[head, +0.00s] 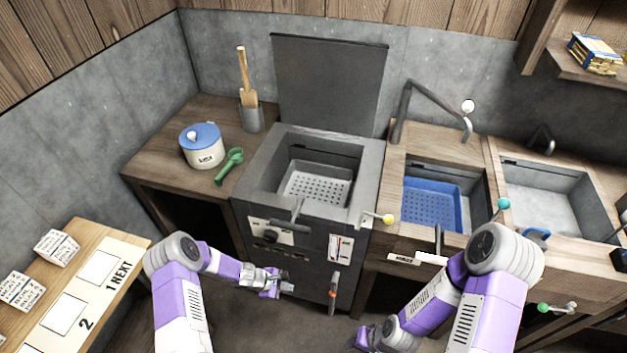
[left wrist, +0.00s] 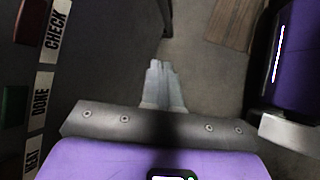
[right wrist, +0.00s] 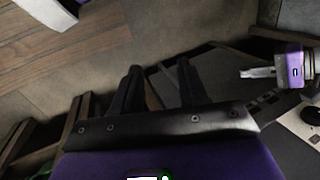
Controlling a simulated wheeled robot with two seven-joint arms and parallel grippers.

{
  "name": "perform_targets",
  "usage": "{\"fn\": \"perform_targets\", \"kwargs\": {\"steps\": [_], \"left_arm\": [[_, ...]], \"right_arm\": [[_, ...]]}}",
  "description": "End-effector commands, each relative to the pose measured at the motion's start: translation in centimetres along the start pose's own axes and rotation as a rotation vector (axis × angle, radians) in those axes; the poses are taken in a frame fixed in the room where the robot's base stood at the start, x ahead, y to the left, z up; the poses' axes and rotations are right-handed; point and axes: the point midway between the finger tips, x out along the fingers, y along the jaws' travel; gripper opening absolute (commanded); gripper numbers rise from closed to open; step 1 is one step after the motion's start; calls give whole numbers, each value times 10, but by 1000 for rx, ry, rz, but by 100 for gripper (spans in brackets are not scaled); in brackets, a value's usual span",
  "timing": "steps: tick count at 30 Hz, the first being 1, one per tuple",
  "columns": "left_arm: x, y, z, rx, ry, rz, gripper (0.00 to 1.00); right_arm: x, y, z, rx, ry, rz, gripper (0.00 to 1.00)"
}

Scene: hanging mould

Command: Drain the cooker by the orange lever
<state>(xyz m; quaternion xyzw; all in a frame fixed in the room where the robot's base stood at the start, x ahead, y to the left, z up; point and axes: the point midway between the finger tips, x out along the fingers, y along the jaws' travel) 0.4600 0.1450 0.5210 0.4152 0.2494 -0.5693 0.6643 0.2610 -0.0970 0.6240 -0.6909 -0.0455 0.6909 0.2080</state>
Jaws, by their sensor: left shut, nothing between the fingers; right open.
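The grey cooker (head: 340,218) stands in the middle of the head view with its lid (head: 330,80) raised and a perforated tray (head: 315,186) inside. The orange lever (head: 333,290) hangs low on its front, pointing down. My left gripper (head: 288,287) is shut and empty, to the left of the lever and apart from it. Its closed fingers (left wrist: 160,75) show in the left wrist view. My right gripper (head: 360,337) is low at the bottom edge of the head view, below the lever. Its fingers (right wrist: 162,80) are apart and empty in the right wrist view.
A yellow-knobbed lever (head: 387,219) sticks out at the cooker's right. A blue basket (head: 432,205) sits in the sink beside it. A labelled bench (head: 125,255) is at lower left.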

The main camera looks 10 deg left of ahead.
Motion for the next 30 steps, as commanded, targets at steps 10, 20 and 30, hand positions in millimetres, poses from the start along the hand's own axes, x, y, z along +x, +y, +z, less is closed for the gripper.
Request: {"fn": "perform_targets", "kwargs": {"steps": [10,20,30], "left_arm": [[0,0,0,2,0,-1,0],[-29,-79,41,425,82,-246,0],[-90,-153,105,1097,80,-340,0]], "right_arm": [[0,0,0,0,0,0,35],[0,0,0,0,0,0,0],[0,0,0,0,0,0,0]]}}
